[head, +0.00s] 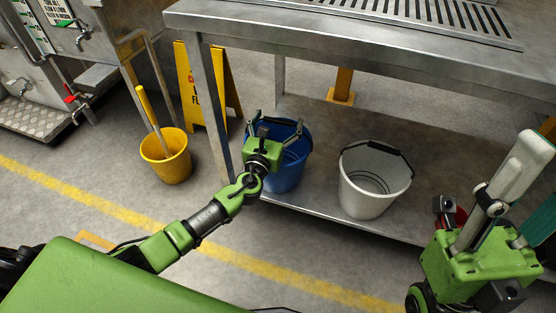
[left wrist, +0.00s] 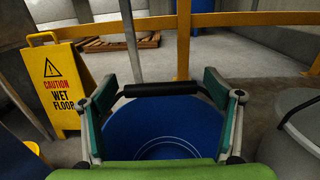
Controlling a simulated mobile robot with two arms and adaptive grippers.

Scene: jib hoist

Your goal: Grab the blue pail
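The blue pail (head: 293,174) stands on the low shelf under a steel table, partly hidden by my left gripper in the head view. My left gripper (head: 275,125) is over it, open. In the left wrist view, the fingers of my left gripper (left wrist: 160,105) are wide apart, one on each side of the pail's black handle grip (left wrist: 160,88). The blue inside of the pail (left wrist: 150,125) shows below the grip. I see no finger closed on the handle. My right arm's green end (head: 480,262) is at the lower right; its finger state is unclear.
A white pail (head: 375,190) stands right of the blue one on the metal shelf (head: 320,192). The steel tabletop (head: 400,50) overhangs both. A yellow bucket (head: 165,158) and a wet floor sign (left wrist: 62,82) stand to the left. Part of something red (head: 460,215) shows near my right arm.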

